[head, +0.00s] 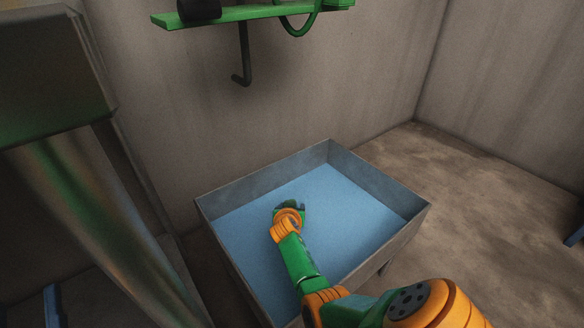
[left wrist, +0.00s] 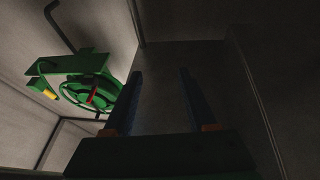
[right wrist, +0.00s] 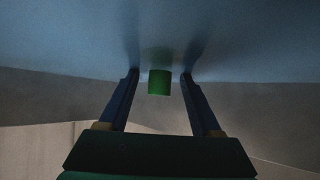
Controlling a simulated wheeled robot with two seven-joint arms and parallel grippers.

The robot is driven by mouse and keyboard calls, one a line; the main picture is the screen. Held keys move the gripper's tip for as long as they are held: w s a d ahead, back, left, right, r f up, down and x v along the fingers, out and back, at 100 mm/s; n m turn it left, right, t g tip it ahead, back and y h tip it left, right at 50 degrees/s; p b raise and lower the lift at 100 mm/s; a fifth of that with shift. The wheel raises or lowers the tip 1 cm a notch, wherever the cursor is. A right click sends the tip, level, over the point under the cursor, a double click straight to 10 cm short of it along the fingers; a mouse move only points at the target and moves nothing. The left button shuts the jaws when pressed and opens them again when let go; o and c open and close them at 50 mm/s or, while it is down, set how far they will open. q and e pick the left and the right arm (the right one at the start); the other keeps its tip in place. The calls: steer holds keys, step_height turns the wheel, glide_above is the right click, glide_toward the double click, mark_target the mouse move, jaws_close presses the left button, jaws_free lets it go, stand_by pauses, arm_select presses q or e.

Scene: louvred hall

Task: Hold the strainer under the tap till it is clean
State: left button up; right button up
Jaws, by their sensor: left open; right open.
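My right gripper (head: 290,208) is inside the blue-floored basin (head: 228,193), low over its floor. In the right wrist view my right gripper (right wrist: 160,74) is open, with a short green cylinder (right wrist: 159,83) between its blue fingers, close to the blue floor. The cylinder may be the strainer's handle; no mesh or bowl can be made out. A dark bent pipe (head: 243,58), apparently the tap's spout, hangs below a green shelf, above and behind the basin.
The green shelf (head: 235,13) on the wall carries a dark object (head: 198,9) and a green loop. The left wrist view shows a green wheel (left wrist: 90,93) with a red bar. A large metal post (head: 110,210) stands at left.

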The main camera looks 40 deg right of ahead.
steer(key=shift+w+d+f+b, duration=0.25)
steer(key=shift+d+f+b, duration=0.1)
steer(key=shift+b, duration=0.15)
arm_select(q)
steer(key=s+r+m+t+h, duration=0.1)
steer(key=s+r+t+h, duration=0.1)
steer(key=s+r+t, duration=0.2)
step_height(320, 180, up, 3)
steer(key=shift+s+f+h, duration=0.1)
steer(key=shift+s+h, duration=0.2)
steer(key=shift+s, duration=0.2)
arm_select(e)
jaws_close()
stand_by(0.7)
